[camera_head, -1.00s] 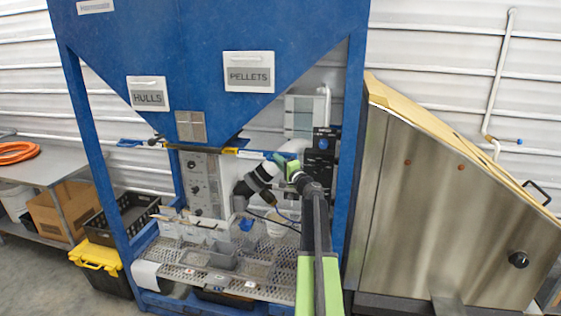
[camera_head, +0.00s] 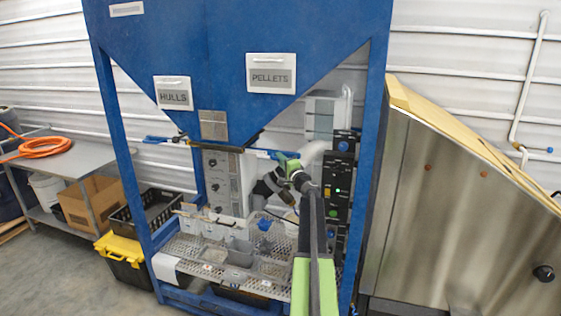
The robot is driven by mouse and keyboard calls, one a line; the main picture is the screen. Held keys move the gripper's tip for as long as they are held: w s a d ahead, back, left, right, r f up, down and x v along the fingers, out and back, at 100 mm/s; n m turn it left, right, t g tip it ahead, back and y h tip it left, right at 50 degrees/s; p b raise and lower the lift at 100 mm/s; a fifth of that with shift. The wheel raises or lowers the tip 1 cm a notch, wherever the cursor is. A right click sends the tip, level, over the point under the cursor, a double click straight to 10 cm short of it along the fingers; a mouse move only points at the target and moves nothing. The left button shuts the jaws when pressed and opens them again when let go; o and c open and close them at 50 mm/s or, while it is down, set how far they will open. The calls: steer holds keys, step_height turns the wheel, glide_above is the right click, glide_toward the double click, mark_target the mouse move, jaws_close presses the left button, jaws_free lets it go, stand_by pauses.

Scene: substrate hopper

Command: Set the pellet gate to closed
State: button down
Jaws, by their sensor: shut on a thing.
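The pellet gate (camera_head: 256,152) is a thin blue slide at the right side of the hopper's outlet, below the PELLETS sign (camera_head: 271,74). It lies close to level, and no yellow shows on it. My green-tipped gripper (camera_head: 285,161) is at its right end, shut on the gate's handle. The fingers and wrist hide the handle, so its exact shape cannot be told. My arm comes up from the bottom right of the middle.
A matching blue gate handle (camera_head: 160,139) sticks out left under the HULLS sign (camera_head: 173,93). Blue frame legs flank the space. A dark control panel (camera_head: 338,180) stands close right of my arm. A perforated shelf with grey bins (camera_head: 240,252) lies below.

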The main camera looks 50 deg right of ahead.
steer(key=shift+w+a+y, duration=0.3)
steer(key=shift+w+a, duration=0.05)
steer(key=shift+a, duration=0.05)
steer(key=c, duration=1.5)
jaws_free()
steer(key=shift+w+a, duration=0.1)
steer(key=shift+w, duration=0.05)
steer(key=shift+o, duration=0.5)
steer(key=shift+s+d, duration=0.25)
steer(key=shift+d, duration=0.1)
steer(key=shift+s, duration=0.15)
steer(key=b+v, duration=0.2)
steer(key=v, duration=1.5)
steer(key=shift+f, duration=0.2)
steer(key=shift+s+a, duration=0.15)
